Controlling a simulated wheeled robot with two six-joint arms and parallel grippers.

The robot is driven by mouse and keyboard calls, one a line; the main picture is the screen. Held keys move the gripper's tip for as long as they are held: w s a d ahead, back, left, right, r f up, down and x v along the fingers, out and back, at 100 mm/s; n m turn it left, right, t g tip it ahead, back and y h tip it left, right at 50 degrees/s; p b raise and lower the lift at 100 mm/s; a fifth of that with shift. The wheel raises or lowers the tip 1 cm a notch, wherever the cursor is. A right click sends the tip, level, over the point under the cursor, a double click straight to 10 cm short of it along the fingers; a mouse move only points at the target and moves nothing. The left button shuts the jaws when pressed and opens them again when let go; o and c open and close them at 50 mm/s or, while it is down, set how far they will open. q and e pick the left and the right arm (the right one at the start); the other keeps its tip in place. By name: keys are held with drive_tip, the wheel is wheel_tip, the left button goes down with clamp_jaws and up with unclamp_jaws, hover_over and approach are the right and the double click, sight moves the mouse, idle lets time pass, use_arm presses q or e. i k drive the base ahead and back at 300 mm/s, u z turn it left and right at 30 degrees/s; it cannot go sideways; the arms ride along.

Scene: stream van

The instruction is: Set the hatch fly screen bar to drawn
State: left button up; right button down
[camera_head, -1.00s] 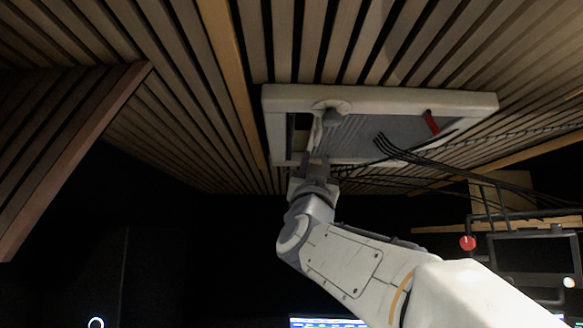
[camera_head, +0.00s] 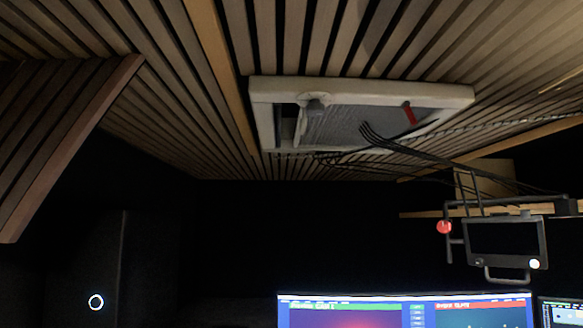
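The roof hatch has a pale frame (camera_head: 360,90) set in the slatted ceiling at upper middle. A grey fly screen (camera_head: 350,124) fills most of its opening. The pale fly screen bar (camera_head: 300,126) runs across the opening near the left end of the frame, with a rounded pale knob (camera_head: 316,104) by its upper end. A narrow dark gap (camera_head: 287,124) lies between the bar and the frame's left side. A red lever or tab (camera_head: 409,113) shows near the right end. Neither of my grippers is in view.
Black cables (camera_head: 385,145) hang across the hatch's lower edge and run right. A small monitor on a bracket (camera_head: 503,240) with a red knob (camera_head: 444,227) hangs at right. Lit screens (camera_head: 400,310) stand along the bottom. Below the hatch is dark and looks open.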

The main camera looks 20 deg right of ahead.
sight(301, 123)
drive_tip(key=k, duration=0.35)
drive_tip(key=z, duration=0.7)
drive_tip(key=i, duration=0.65)
drive_tip(key=u, duration=0.05)
